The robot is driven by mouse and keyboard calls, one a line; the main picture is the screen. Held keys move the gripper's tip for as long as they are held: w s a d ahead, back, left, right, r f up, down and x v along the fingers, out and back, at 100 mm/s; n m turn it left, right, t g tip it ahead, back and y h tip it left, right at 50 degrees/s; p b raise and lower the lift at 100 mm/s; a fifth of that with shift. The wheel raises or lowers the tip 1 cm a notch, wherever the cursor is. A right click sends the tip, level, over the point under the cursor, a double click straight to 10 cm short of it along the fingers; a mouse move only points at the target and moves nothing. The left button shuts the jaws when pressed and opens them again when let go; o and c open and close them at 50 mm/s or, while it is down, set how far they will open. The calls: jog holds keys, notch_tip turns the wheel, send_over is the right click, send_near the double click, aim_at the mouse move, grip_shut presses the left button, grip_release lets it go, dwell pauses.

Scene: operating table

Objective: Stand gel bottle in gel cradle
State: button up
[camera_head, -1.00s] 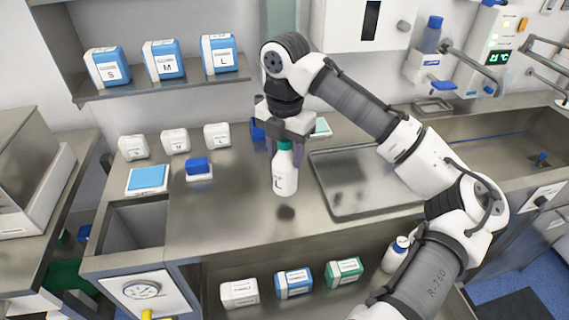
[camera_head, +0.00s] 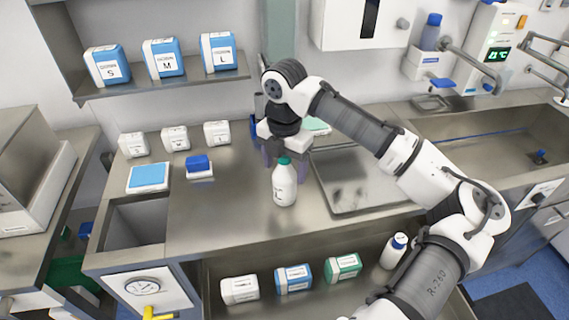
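A white bottle with a green cap (camera_head: 284,187) stands upright on the steel counter, left of a shallow steel tray. My gripper (camera_head: 286,166) is just behind and above it, pointing down. Its fingers are spread on either side of the cap and look clear of it. Another white bottle with a blue cap (camera_head: 393,252) stands on the lower shelf at the right. Neither bottle's label is readable here, so I cannot tell from print which is gel. I cannot pick out the gel cradle with certainty; a blue object (camera_head: 255,126) behind my gripper is partly hidden.
The shallow steel tray (camera_head: 328,207) lies right of the green-capped bottle. A blue pad (camera_head: 148,177) and a blue-topped block (camera_head: 198,167) lie at left, before small white boxes (camera_head: 175,139). An open bin (camera_head: 136,228) is sunk front left. The counter left of the bottle is clear.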

notch_tip(320, 180, up, 12)
jog(key=shift+r+b, duration=0.1)
jog(key=shift+b, duration=1)
